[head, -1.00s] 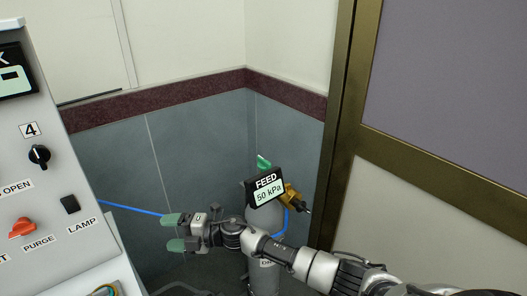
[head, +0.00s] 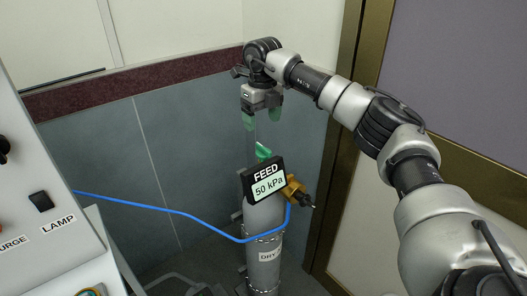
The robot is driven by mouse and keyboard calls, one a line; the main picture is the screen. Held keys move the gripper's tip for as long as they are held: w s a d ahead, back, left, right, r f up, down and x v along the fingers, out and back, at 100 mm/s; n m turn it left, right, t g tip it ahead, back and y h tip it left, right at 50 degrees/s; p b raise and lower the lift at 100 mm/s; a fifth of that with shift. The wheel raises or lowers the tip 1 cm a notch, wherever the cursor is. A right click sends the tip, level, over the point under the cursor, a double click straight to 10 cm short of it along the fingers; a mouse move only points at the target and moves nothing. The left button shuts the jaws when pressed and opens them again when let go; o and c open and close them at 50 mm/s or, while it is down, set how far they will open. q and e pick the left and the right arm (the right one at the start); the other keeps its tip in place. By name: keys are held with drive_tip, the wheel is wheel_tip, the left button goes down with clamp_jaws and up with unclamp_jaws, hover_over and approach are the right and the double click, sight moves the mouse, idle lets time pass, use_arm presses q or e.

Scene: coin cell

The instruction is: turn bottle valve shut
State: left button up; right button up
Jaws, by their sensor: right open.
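The grey gas bottle (head: 263,222) stands upright in the corner. Its green valve handle (head: 264,151) sits on top, just above the black FEED display (head: 265,180), which reads 50 kPa. My right gripper (head: 262,120) is open and points down above the green valve handle, with its green-tipped fingers apart and nothing between them. A visible gap separates the fingertips from the handle. My left gripper is not in view.
A brass regulator (head: 294,190) juts from the bottle's right side. A blue hose (head: 170,210) runs from it to the left. The grey control panel (head: 40,190) stands at left. A brown door frame (head: 345,110) is close on the right.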

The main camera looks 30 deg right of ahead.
sight(264, 147)
drive_tip(key=shift+s+d+f, duration=0.1)
drive_tip(key=shift+d+f, duration=0.05)
drive_tip(key=shift+d, duration=0.15)
wheel_tip(264, 147, down, 8)
drive_tip(key=shift+a+f+p, duration=0.15)
drive_tip(key=shift+f+p, duration=0.05)
drive_tip(key=shift+p, duration=0.6)
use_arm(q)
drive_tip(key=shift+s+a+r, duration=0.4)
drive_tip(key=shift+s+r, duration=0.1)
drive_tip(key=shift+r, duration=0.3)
use_arm(e)
drive_tip(key=shift+f, duration=0.8)
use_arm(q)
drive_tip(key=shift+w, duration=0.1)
use_arm(e)
drive_tip(key=shift+c, duration=0.2)
drive_tip(key=c, duration=0.9)
